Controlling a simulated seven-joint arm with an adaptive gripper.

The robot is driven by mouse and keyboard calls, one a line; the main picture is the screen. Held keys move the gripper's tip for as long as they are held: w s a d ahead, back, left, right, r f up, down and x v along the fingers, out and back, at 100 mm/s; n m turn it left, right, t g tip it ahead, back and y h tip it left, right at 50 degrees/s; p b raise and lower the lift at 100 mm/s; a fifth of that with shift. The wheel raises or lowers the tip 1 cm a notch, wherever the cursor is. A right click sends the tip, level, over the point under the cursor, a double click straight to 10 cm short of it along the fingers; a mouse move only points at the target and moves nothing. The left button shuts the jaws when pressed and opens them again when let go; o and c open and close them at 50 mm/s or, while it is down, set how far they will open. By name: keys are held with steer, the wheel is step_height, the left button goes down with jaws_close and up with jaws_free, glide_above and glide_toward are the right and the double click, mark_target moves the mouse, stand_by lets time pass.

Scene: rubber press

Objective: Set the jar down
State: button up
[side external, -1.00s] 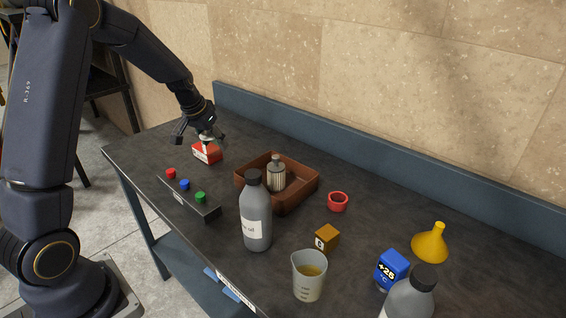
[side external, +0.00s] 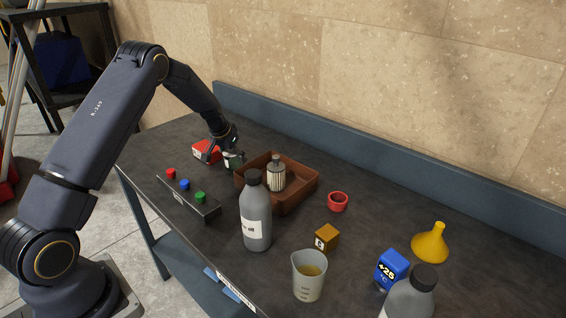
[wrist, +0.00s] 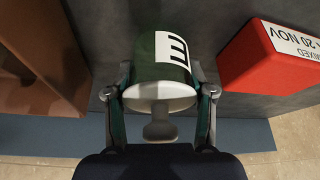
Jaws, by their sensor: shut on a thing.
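The jar is dark green with a white label bearing a black letter, and has a pale lid with a knob. It shows large in the wrist view (wrist: 152,52) and small in the side view (side external: 234,161), between the red box and the brown tray. My gripper (wrist: 163,90) is shut on the jar, with one finger on each side near the lid; it also shows in the side view (side external: 224,150). The jar looks upright and low, at about table height. Whether its base touches the table I cannot tell.
The red box (side external: 205,152) is close to the jar's left, and the brown tray (side external: 289,202) with a ribbed bottle (side external: 277,175) is close to its right. A button panel (side external: 190,196) and a grey bottle (side external: 256,215) stand nearer the front.

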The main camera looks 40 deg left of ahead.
steer(key=shift+f, duration=0.15)
steer(key=o, duration=1.3)
